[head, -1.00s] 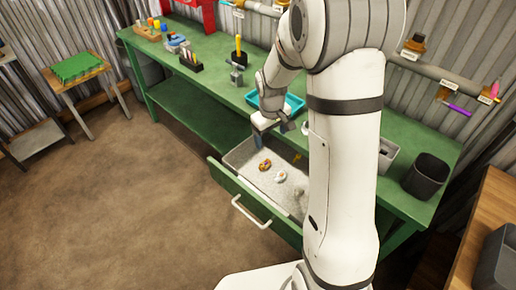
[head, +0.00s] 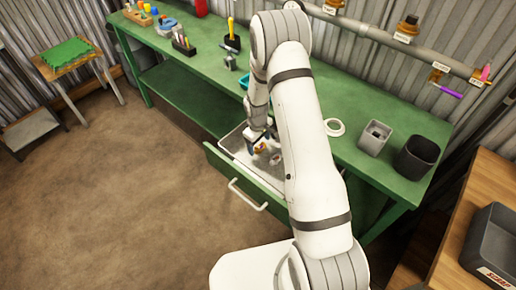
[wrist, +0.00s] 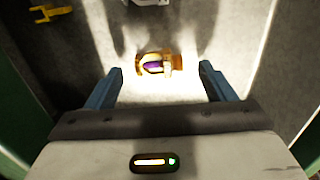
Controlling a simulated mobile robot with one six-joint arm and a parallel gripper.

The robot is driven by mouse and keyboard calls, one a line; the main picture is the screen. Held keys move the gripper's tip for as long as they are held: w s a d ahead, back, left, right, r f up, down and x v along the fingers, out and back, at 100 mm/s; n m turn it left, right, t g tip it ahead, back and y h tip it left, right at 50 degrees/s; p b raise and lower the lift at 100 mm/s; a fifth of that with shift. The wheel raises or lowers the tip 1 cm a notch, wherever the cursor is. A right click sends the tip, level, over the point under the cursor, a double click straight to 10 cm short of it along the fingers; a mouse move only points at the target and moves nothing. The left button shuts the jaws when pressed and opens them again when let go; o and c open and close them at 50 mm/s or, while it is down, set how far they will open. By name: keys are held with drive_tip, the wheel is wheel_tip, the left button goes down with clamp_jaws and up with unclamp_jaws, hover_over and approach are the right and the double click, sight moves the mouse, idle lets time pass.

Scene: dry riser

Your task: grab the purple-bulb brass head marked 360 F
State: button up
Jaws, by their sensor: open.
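The brass head with a purple bulb (wrist: 153,68) lies on the pale floor of the drawer (head: 249,206), in the wrist view. A pale tag or patch is beside its bulb, but no marking is readable. My gripper (wrist: 160,72) is open, its two blue fingers on either side of the head with gaps to both. The head sits at about the line of the fingertips; I cannot tell the height left between them. In the head view my gripper (head: 256,141) is down inside the open drawer, partly hiding what lies there.
A yellow piece (wrist: 50,12) and a whitish piece (wrist: 150,2) lie beyond the head in the drawer. The drawer walls stand close at both sides. The green bench (head: 345,150) above holds a grey box (head: 375,138), a black bin (head: 421,154) and a tape roll (head: 335,128).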

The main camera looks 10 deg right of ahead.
wheel_tip(320, 180, down, 2)
drive_tip(key=shift+d, duration=0.1)
drive_tip(key=c, duration=1.2)
